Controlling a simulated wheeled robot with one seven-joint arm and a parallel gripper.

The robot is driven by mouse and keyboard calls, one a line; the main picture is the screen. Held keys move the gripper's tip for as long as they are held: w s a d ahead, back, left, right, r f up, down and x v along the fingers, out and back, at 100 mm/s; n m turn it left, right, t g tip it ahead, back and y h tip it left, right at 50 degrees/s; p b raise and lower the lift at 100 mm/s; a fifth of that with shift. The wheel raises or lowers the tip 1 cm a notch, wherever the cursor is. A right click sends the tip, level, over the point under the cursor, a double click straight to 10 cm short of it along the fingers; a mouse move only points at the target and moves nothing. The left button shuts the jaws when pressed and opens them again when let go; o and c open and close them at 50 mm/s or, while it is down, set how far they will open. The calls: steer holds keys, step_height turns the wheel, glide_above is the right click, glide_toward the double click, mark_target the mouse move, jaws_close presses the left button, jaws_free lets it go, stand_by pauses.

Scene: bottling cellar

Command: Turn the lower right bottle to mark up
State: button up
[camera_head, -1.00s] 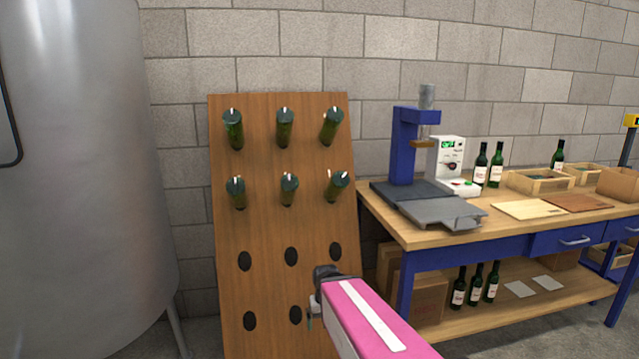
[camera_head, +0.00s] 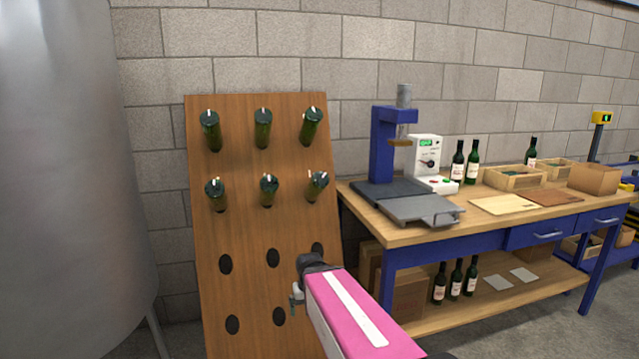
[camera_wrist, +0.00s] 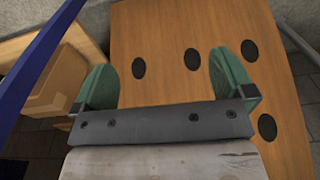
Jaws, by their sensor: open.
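The lower right bottle (camera_head: 317,186) is dark green and sticks out of the wooden rack board (camera_head: 240,232), at the right end of the lower bottle row. It leans to the right at its top end, where pale marks show; I cannot tell exactly how its mark is turned. My gripper (camera_head: 298,292) is below this bottle, in front of the empty holes, touching nothing I can see. In the wrist view my gripper (camera_wrist: 167,80) has its two green fingers wide apart with nothing between them. No bottle shows in the wrist view.
Several other bottles (camera_head: 263,130) fill the rack's upper two rows; empty holes (camera_head: 273,258) lie below. A steel tank (camera_head: 70,180) stands at left. A workbench (camera_head: 440,232) with a blue press (camera_head: 386,145) stands close to the rack's right edge.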

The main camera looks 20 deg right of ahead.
steer(key=w+d+r+m+t, duration=0.1)
steer(key=w+d+r+t, duration=0.15)
steer(key=w+r, duration=0.5)
steer(key=w+d+r+t, duration=0.2)
steer(key=w+d+r, duration=0.1)
steer(key=w+r, duration=0.5)
steer(key=m+t, duration=0.1)
steer(key=t, duration=0.3)
glide_toward(321, 180)
steer(key=x, duration=1.2)
steer(key=shift+w+f, duration=0.2)
steer(key=shift+w, duration=0.05)
steer(key=c, duration=0.9)
